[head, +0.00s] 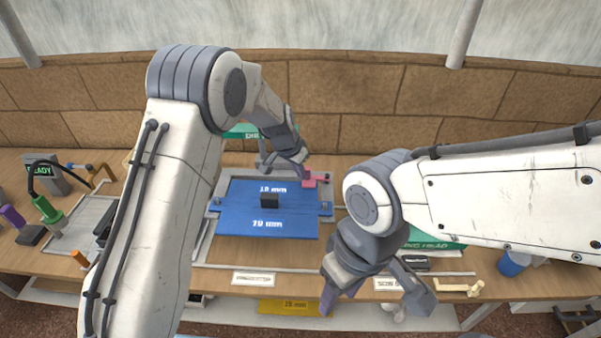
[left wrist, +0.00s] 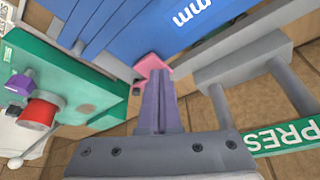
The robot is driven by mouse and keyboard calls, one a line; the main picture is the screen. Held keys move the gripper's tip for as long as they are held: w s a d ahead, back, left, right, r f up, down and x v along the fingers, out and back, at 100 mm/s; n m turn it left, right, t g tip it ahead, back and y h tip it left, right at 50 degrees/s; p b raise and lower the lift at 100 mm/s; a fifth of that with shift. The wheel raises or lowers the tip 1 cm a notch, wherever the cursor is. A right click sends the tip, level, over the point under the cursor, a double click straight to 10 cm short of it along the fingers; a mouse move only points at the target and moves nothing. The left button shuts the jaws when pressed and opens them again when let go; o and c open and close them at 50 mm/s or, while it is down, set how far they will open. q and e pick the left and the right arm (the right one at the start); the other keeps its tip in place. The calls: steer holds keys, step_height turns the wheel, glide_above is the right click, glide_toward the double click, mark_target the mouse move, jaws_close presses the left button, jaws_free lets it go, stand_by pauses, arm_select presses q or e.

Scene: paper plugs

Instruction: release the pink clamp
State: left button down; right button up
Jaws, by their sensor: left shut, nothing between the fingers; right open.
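The pink clamp (head: 310,182) sits at the back right corner of the blue plates (head: 240,224). It also shows in the left wrist view (left wrist: 150,63), just beyond my fingertips and partly hidden by them. My left gripper (head: 303,170) is shut and empty, its fingertips at or very near the clamp. I cannot tell whether they touch it. In the left wrist view its purple fingers (left wrist: 157,80) are pressed together. My right gripper (head: 372,300) is open and empty, low over the front edge of the bench.
A green-topped press (left wrist: 290,138) stands close to my left gripper. A blue cup (head: 513,263) and wooden handle (head: 460,288) are at right. A green tool (head: 48,211) stands at left.

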arm_select(q)
steer(key=shift+w+a+m+b, duration=0.1)
steer(key=shift+w+m+b, duration=0.15)
steer(key=shift+m+b, duration=0.1)
steer(key=shift+w+a+f+m+h+b, duration=0.15)
steer(key=shift+w+m+h+b, duration=0.15)
steer(key=shift+w+m+b, duration=0.6)
steer(key=shift+w+m+g+h+b, duration=0.4)
steer(key=shift+w+m+g+b, duration=0.4)
steer(key=shift+w+m+b, duration=0.6)
steer(key=shift+w+m, duration=0.15)
steer(key=shift+m, duration=0.1)
